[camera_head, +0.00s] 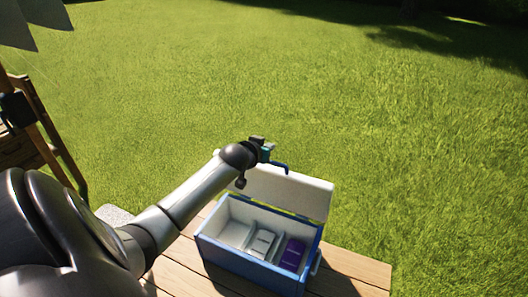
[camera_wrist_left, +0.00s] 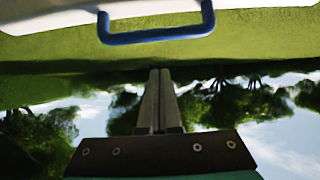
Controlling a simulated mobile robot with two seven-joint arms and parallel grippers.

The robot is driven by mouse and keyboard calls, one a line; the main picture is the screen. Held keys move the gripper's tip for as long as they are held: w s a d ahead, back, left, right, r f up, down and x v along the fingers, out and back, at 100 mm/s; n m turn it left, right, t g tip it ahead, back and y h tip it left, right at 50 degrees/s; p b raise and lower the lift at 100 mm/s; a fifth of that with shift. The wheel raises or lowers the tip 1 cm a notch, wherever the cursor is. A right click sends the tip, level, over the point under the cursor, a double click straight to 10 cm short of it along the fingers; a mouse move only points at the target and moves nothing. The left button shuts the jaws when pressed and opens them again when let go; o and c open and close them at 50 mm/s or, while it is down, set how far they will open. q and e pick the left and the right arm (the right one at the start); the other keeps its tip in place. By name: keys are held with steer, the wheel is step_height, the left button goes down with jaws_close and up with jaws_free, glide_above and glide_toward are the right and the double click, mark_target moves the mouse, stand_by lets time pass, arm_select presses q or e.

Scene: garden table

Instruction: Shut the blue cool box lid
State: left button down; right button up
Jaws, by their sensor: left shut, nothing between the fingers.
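The blue cool box (camera_head: 245,265) stands on the wooden table with its white-lined lid (camera_head: 290,192) raised at the back. Inside it lie a purple pack (camera_head: 293,254) and several pale packs (camera_head: 262,243). My left gripper (camera_head: 264,148) is by the upper edge of the lid, near a blue handle (camera_head: 280,166); its fingertips are hard to make out there. In the left wrist view the gripper (camera_wrist_left: 160,72) is shut and empty, its fingertips apart in the picture from the blue handle (camera_wrist_left: 155,37) on the lid (camera_wrist_left: 70,12). My right gripper is not in view.
The wooden table (camera_head: 358,268) shows bare boards right of the box. A grey stone-like slab (camera_head: 113,214) lies to the left, partly behind my arm. A wooden structure (camera_head: 40,130) stands at the far left. Open grass lies beyond the table.

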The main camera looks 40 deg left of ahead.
arm_select(q)
steer(key=shift+s+f+b, duration=0.2)
steer(key=shift+f+b, duration=0.1)
steer(key=shift+f, duration=1.35)
steer(key=shift+d, duration=0.1)
